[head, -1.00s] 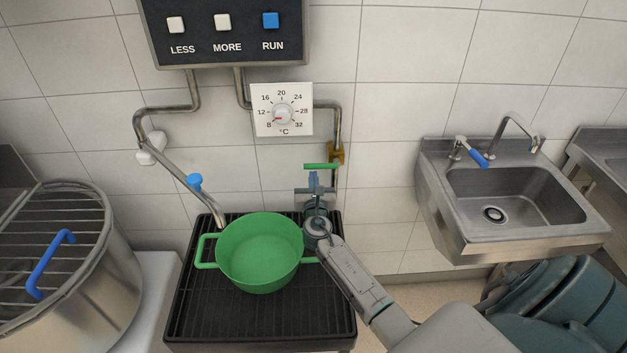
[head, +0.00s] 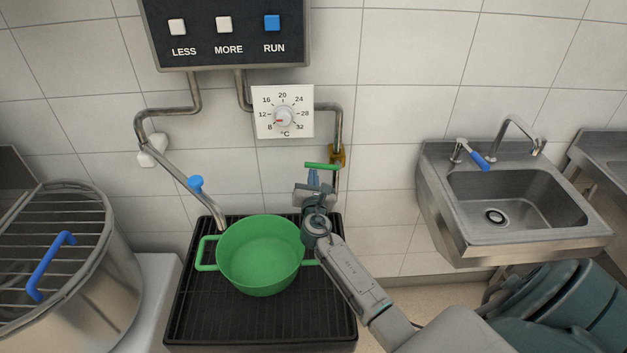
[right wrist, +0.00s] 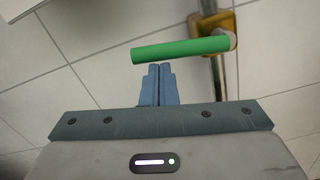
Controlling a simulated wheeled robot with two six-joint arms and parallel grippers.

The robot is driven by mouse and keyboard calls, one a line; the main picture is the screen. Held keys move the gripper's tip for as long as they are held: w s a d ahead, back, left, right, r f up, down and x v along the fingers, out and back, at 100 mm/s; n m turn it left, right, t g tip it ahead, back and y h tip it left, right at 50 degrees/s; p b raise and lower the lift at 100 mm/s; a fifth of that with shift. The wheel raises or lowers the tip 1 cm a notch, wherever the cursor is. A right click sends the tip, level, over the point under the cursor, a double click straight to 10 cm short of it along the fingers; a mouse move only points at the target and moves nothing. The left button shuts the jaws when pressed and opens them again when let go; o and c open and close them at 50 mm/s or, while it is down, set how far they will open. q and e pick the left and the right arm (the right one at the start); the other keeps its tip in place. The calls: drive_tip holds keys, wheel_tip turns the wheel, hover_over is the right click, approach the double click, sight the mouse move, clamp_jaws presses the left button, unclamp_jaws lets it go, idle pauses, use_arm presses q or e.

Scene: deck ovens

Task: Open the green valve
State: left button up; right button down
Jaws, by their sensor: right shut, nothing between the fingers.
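The green valve handle (head: 322,166) is a short bar lying crosswise on a brass valve body (head: 338,156) on the vertical pipe below the dial. In the right wrist view the green handle (right wrist: 180,49) runs almost level, its right end at the brass body (right wrist: 215,22). My right gripper (head: 313,175) is just below the handle. Its blue fingers (right wrist: 157,84) are shut together and empty, with their tips close to the handle's underside near its left half. I cannot tell whether they touch it. My left gripper is not in view.
A green pot (head: 260,256) stands on a black ribbed stand (head: 195,310) beside my right arm. A spout with a blue knob (head: 196,184) reaches over it. The dial (head: 283,112) and button panel (head: 228,35) are above. A sink (head: 520,200) is at the right.

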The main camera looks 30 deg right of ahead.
sight(330, 155)
drive_tip(key=s+d+r+m, duration=0.1)
drive_tip(key=d+r+m, duration=0.1)
drive_tip(key=r+m, duration=0.2)
drive_tip(key=s+d+r+m, duration=0.1)
drive_tip(key=r+m, duration=0.3)
drive_tip(key=m, duration=0.6)
drive_tip(key=shift+s+d+m+g+b, duration=0.35)
drive_tip(key=shift+d+m+g+b, duration=0.1)
drive_tip(key=shift+d, duration=0.4)
